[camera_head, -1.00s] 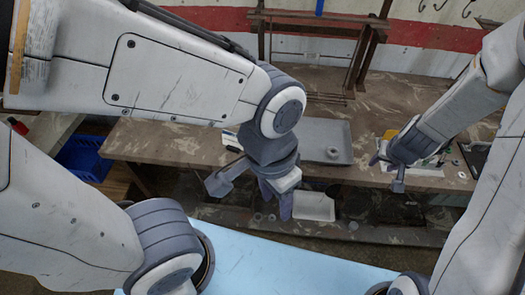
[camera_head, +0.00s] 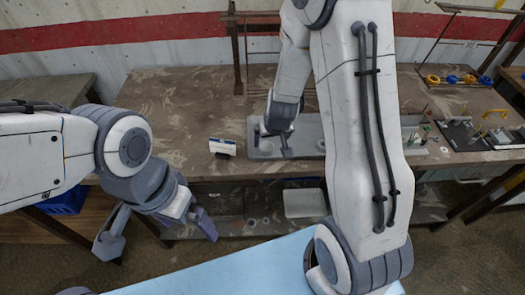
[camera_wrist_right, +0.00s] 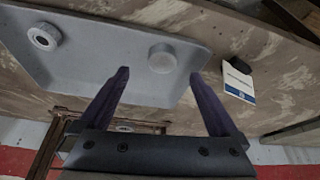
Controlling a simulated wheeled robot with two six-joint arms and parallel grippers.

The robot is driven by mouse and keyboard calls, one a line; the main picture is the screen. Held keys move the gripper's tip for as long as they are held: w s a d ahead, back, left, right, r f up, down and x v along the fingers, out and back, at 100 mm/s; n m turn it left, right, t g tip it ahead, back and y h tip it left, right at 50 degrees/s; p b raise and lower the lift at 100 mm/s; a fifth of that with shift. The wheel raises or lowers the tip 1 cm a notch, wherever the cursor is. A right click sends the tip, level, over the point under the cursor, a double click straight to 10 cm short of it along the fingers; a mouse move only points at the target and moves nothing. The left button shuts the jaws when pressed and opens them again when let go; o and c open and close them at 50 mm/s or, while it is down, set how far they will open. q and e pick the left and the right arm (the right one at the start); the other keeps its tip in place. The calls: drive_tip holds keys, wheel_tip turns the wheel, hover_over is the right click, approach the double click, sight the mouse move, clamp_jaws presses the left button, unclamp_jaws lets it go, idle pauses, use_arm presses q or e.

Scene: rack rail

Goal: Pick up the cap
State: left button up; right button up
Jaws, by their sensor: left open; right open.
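A round, solid grey piece that looks like the cap (camera_wrist_right: 162,58) lies on the grey tray (camera_wrist_right: 110,60) in the right wrist view. In the head view the cap (camera_head: 266,146) is partly hidden by my right gripper. A grey ring-shaped piece (camera_wrist_right: 44,36) with a hole lies on the same tray, further from the card. My right gripper (camera_head: 272,147) is open above the left part of the tray (camera_head: 308,128); its fingers (camera_wrist_right: 158,92) point toward the cap with nothing between them. My left gripper (camera_head: 158,235) is open and empty in front of the bench's left part.
A small white and blue card with a dark block (camera_head: 222,147) stands left of the tray. A white bin (camera_head: 305,204) sits on the lower shelf and a blue bin (camera_head: 65,200) stands at the left. Coloured rings (camera_head: 453,79) are at the back right. The bench's left top (camera_head: 160,110) is clear.

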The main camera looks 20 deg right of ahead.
sight(267, 147)
drive_tip(key=b+x, duration=0.1)
drive_tip(key=x, duration=0.5)
drive_tip(key=shift+w+a+f, duration=0.2)
drive_tip(key=shift+w, duration=0.1)
drive_tip(key=c, duration=1.4)
